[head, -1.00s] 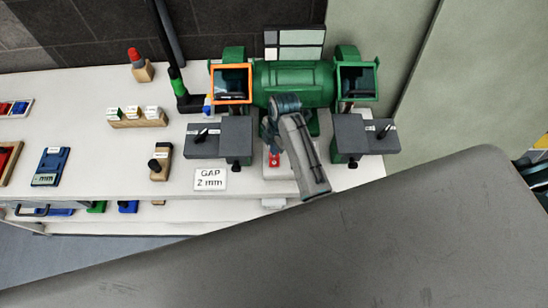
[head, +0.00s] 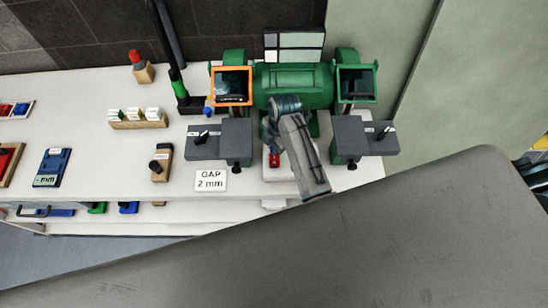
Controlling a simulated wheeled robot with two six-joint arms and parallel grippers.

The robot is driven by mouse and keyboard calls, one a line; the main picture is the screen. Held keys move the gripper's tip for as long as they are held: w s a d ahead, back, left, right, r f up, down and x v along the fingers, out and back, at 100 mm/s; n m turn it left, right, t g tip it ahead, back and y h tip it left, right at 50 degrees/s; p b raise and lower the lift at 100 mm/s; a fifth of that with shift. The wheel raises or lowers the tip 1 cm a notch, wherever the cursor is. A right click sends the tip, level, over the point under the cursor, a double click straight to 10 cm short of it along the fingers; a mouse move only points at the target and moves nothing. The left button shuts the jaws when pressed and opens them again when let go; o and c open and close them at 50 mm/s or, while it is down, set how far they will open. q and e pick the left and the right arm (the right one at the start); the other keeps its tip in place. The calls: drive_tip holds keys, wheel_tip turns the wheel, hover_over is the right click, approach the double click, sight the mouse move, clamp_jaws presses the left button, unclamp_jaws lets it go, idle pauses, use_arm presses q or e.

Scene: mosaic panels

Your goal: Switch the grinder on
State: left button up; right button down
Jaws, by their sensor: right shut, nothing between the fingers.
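The green bench grinder (head: 292,82) stands at the back right of the white bench. It has a shield on each side, the left one framed in orange (head: 232,86), and a dark grey rest below each. A white switch box with a red part (head: 274,160) sits in front of the grinder's middle. My right gripper (head: 272,146) is shut and empty, pointing down at the switch box close to the red part. Part of the box is hidden behind my right arm; whether the fingers touch it, I cannot tell. My left gripper is out of view.
A "GAP 2 mm" card (head: 211,181) lies left of the switch box. A large grey surface (head: 300,240) fills the foreground.

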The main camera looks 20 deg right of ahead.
drive_tip(key=shift+r, duration=0.8)
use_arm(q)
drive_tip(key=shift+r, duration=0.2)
use_arm(e)
drive_tip(key=shift+r, duration=1.9)
